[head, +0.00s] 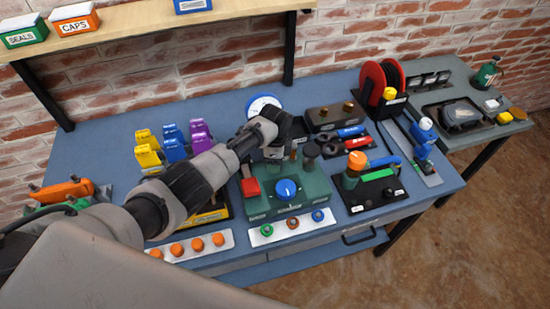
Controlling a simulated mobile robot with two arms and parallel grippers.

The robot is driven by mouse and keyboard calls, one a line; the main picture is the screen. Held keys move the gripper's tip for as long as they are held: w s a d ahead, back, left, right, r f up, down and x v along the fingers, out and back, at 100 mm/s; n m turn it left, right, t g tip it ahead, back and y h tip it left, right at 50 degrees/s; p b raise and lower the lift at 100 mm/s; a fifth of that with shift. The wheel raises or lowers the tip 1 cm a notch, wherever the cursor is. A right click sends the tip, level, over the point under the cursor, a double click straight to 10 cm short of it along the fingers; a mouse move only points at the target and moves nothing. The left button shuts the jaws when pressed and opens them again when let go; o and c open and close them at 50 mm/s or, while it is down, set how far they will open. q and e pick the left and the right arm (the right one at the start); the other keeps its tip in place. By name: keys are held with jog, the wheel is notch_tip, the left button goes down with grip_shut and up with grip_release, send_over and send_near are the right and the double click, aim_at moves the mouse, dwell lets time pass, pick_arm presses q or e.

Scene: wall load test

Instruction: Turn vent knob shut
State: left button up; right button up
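A green test block (305,193) stands on the blue bench in the middle. I cannot read which knob is the vent knob. My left arm reaches in from the left, and its gripper (275,153) points down over the back of the block, behind the blue knob and left of the dark knob. The fingers are small and partly hidden, so their opening and any contact are unclear. My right gripper is out of view.
A white gauge (263,104) stands behind my gripper. A strip with several coloured fittings (292,224) lies in front. A black base with an orange-capped valve (357,160) stands right. Brick wall is behind.

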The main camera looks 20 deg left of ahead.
pick_arm(q)
notch_tip(320, 180, up, 11)
jog(key=shift+b, duration=0.4)
jog(key=shift+f, duration=0.15)
dwell(0.5)
